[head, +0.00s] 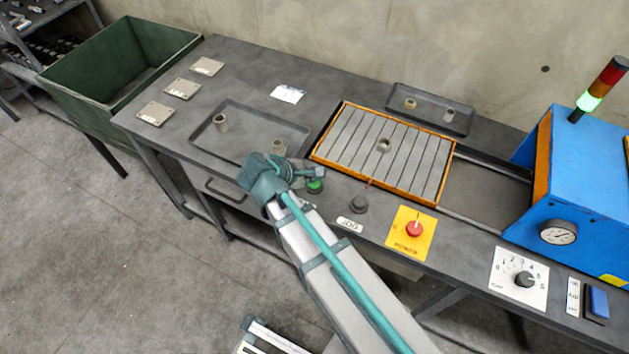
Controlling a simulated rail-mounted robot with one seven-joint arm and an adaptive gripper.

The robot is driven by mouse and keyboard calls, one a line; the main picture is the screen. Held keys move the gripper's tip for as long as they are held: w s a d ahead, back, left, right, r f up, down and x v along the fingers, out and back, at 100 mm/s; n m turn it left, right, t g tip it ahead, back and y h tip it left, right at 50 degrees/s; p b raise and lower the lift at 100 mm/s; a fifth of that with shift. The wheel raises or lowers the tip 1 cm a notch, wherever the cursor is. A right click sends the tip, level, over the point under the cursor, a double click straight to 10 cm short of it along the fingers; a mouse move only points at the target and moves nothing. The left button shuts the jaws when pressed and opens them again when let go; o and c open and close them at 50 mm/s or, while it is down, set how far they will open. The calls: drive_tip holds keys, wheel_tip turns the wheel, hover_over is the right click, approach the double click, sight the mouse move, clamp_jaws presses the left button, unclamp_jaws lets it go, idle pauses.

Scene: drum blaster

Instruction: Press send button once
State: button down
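A green round button (315,186) sits on the front strip of the grey bench. No send label is readable beside it; part of the area around it is hidden by my arm. My gripper (312,172) is beside and just behind the green button in the picture, low over the bench. Its fingers are small and partly hidden by the wrist, so I cannot tell whether they are open or shut, or whether they touch the button.
A black button (358,204) with a JOG label (350,225) and a red mushroom button on a yellow plate (410,245) lie to the right. A slatted orange-framed platform (400,133) is behind. A tray (240,114) with grey cylindrical parts lies left. A blue machine (580,170) stands right.

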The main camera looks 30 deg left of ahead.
drive_tip(key=shift+f, duration=0.15)
drive_tip(key=shift+f, duration=0.3)
